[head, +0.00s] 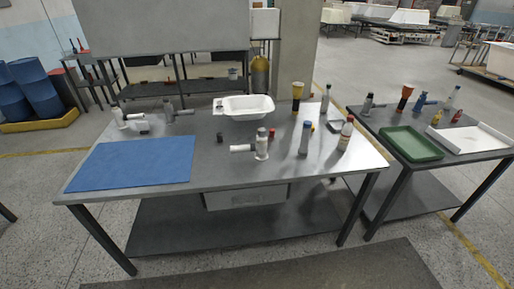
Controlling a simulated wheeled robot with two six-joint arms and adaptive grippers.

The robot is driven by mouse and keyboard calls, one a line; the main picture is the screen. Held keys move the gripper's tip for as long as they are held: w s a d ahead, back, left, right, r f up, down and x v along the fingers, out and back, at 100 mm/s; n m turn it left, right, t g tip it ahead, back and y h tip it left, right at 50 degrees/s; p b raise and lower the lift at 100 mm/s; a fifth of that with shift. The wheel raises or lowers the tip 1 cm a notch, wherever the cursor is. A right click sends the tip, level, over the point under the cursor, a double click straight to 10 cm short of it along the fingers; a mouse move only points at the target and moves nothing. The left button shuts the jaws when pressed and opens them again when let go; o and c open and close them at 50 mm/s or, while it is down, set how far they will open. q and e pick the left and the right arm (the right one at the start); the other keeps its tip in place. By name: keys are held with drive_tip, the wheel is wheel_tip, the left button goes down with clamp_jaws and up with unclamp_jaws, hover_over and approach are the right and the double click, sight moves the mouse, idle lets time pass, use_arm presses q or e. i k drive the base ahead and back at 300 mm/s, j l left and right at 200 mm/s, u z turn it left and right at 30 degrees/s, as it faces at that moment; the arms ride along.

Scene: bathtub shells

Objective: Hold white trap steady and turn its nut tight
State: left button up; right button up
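A white trap (261,145) stands upright near the middle of the grey workbench (220,172), with a pale pipe reaching out to its left. Its top looks grey; I cannot make out the nut at this size. A second pale pipe fitting (121,119) lies at the back left of the bench, and a greyer one (170,112) is just right of it. I cannot tell if these are traps too. Neither of my grippers shows in the head view, and nothing is touching the trap.
A blue mat (130,164) covers the bench's front left. A white tray (247,107) sits at the back. Bottles, including a blue-capped one (305,138) and a red-capped one (346,134), stand to the right. A second table with a green tray (412,144) adjoins at right.

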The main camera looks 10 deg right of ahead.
sight(261, 131)
drive_tip(key=i+l+u, duration=0.2)
drive_tip(key=l, duration=0.45)
drive_tip(key=i+l+u, duration=0.2)
drive_tip(key=l, duration=0.45)
drive_tip(key=l+u, duration=0.2)
drive_tip(key=l, duration=0.45)
